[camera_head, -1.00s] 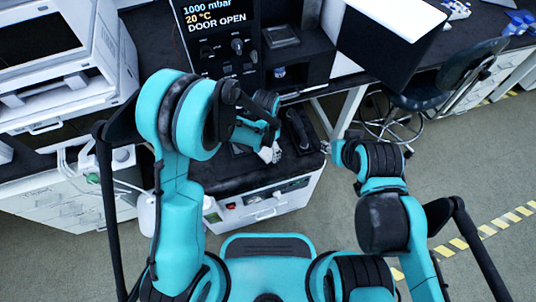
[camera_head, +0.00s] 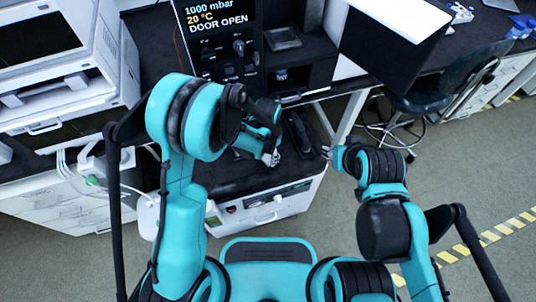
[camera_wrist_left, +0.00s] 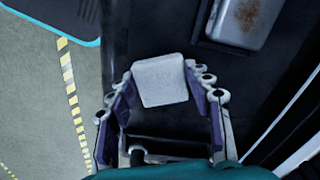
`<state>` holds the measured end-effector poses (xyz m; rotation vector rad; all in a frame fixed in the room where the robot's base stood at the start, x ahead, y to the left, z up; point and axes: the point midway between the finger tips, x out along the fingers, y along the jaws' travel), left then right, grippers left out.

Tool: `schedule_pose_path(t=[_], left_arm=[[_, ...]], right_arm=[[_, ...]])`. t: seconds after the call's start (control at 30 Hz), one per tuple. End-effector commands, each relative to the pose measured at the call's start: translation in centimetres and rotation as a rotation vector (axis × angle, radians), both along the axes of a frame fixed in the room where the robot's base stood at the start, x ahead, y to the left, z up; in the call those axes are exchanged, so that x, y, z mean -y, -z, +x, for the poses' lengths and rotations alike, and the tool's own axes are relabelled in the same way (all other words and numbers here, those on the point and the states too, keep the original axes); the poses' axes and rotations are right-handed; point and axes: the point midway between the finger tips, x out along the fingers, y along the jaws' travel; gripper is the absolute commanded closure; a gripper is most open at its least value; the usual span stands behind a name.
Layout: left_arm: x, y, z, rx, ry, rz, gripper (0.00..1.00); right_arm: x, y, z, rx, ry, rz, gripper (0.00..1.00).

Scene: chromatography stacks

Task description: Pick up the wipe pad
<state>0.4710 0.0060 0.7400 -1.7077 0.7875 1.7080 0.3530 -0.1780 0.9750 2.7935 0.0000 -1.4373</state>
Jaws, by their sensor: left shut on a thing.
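The wipe pad (camera_wrist_left: 160,80) is a small pale, rounded square in the left wrist view, between the two fingers of my left gripper (camera_wrist_left: 165,95). The gripper is shut on it, with the pad's far part sticking out past the fingertips. In the head view my left gripper (camera_head: 270,158) is over the dark top of the white cabinet, and the pad is too small there to make out clearly. My right gripper (camera_head: 328,153) is at the cabinet's right side, apart from the pad; its fingers are too small to read.
The white cabinet (camera_head: 262,212) stands in front of me. A black instrument with a display (camera_head: 222,45) reading "DOOR OPEN" rises behind it. A metal tray with a brown stain (camera_wrist_left: 245,18) shows in the left wrist view. A chair (camera_head: 440,90) stands at the right.

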Motion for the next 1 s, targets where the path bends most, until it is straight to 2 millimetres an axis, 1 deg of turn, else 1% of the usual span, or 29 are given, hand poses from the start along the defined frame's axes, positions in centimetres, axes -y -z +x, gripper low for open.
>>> schedule_pose_path(t=[0.17, 0.27, 0.3, 0.37, 0.5, 0.6, 0.7, 0.8, 1.0], left_arm=[[0.0, -2.1, 0.0, 0.000, 0.000, 0.000, 0.67], [0.0, -4.0, 0.0, 0.000, 0.000, 0.000, 0.67], [0.5, -4.6, 0.0, 0.000, 0.003, 0.000, 0.67], [2.0, -5.3, 0.2, 0.000, 0.006, 0.000, 0.67], [5.4, -7.3, 0.5, 0.000, 0.006, 0.000, 0.67], [7.6, -8.6, 0.8, 0.000, 0.004, 0.000, 0.67], [9.3, -9.6, 1.0, 0.000, 0.003, 0.000, 0.67], [10.6, -10.3, 1.1, 0.000, 0.003, 0.000, 0.67], [11.6, -10.7, 1.2, 0.000, 0.000, 0.000, 0.67]], right_arm=[[0.0, -1.1, 0.0, 0.000, 0.000, 0.000, 0.60], [0.0, -2.1, 0.0, 0.000, 0.000, 0.000, 0.60], [0.0, -2.5, 0.0, 0.000, 0.000, 0.000, 0.60], [0.0, -2.9, 0.0, 0.000, 0.000, 0.000, 0.60], [0.0, -4.0, 0.0, 0.000, 0.000, 0.000, 0.60], [0.0, -4.7, 0.0, 0.000, 0.000, 0.000, 0.60], [0.0, -5.2, 0.0, 0.000, 0.000, 0.000, 0.60], [0.0, -5.5, 0.0, 0.000, 0.000, 0.000, 0.60], [0.0, -5.7, 0.0, 0.000, 0.000, 0.000, 0.60]])
